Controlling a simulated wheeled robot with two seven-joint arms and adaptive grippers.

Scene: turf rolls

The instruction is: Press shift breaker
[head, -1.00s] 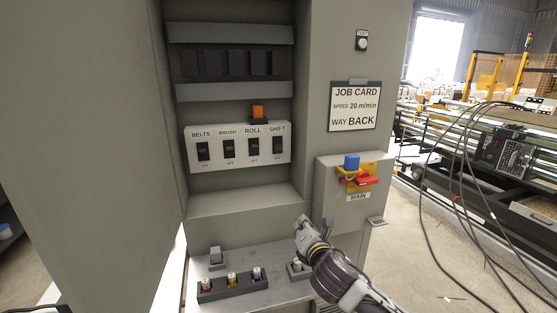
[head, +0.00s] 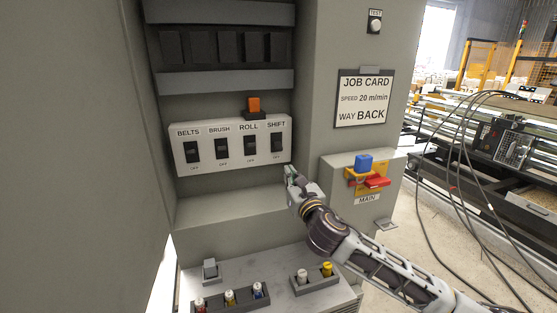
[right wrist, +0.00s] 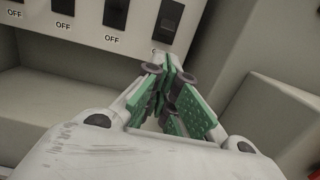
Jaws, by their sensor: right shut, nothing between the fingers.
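The shift breaker (head: 277,143) is the rightmost black switch on a white panel (head: 206,165), under the label SHIFT. It also shows in the right wrist view (right wrist: 168,20), at the top, above the fingertips. My right gripper (head: 289,172) is shut and empty, just below and slightly right of the shift breaker. In the right wrist view its green-padded fingers (right wrist: 168,65) are together and point up toward the panel's lower edge. They look apart from the switch, though the exact gap is hard to tell. My left gripper is not in view.
The belts (head: 191,152), brush (head: 221,149) and roll (head: 250,146) breakers stand left of it. An orange block (head: 254,104) sits above the panel. The main switch box (head: 345,190) with a red handle (head: 377,181) is close right of my arm. A ledge with fuse holders (head: 230,297) lies below.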

